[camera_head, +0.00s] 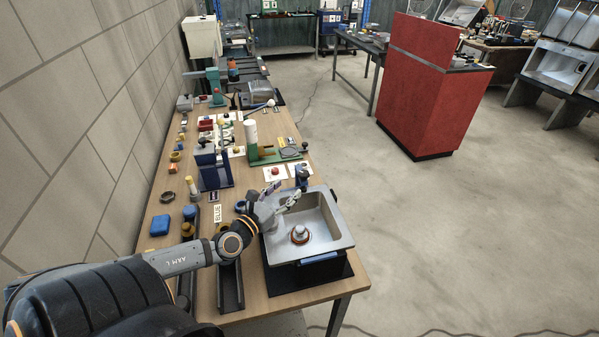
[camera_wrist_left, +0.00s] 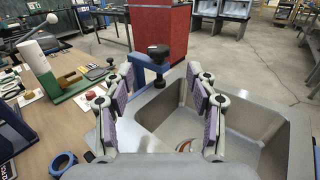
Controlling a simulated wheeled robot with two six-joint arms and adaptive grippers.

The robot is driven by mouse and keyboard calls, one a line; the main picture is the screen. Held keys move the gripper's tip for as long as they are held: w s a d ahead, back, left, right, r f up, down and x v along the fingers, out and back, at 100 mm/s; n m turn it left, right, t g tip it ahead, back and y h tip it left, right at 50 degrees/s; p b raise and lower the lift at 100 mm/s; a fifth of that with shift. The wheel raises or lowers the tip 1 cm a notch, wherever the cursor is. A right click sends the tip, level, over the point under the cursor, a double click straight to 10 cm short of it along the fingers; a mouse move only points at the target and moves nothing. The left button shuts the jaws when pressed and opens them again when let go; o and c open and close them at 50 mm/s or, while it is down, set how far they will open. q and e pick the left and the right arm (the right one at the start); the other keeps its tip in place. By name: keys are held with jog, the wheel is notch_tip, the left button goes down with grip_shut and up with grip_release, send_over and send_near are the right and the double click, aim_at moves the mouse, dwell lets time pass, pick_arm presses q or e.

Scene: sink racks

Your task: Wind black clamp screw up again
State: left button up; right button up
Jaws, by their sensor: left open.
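The black clamp screw (camera_wrist_left: 158,52) shows in the left wrist view as a dark knob on a short stem. It stands upright in a blue clamp (camera_wrist_left: 154,74) at the sink's far rim. In the head view the clamp (camera_head: 302,178) is small, at the sink's far left corner. My left gripper (camera_head: 282,192) is open and empty over the sink's left rim, short of the clamp. In the wrist view its purple-padded fingers (camera_wrist_left: 160,88) stand either side of the clamp's line, apart from it. How far the screw is wound cannot be told. My right gripper is not in view.
The steel sink (camera_head: 338,222) holds a round drain piece (camera_head: 300,233). A blue stand (camera_head: 214,172) is left of my gripper. A green-based device with a white cylinder (camera_head: 251,138) stands beyond. Small parts crowd the bench's left side. Open floor lies to the right.

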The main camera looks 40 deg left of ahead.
aim_at(304, 173)
pick_arm(q)
jog(key=w, duration=0.9)
jog(key=shift+w+a+p, duration=0.15)
jog(key=shift+p, duration=0.15)
jog(key=shift+w, duration=0.5)
jog(key=shift+f, duration=0.1)
jog(key=shift+c, duration=0.2)
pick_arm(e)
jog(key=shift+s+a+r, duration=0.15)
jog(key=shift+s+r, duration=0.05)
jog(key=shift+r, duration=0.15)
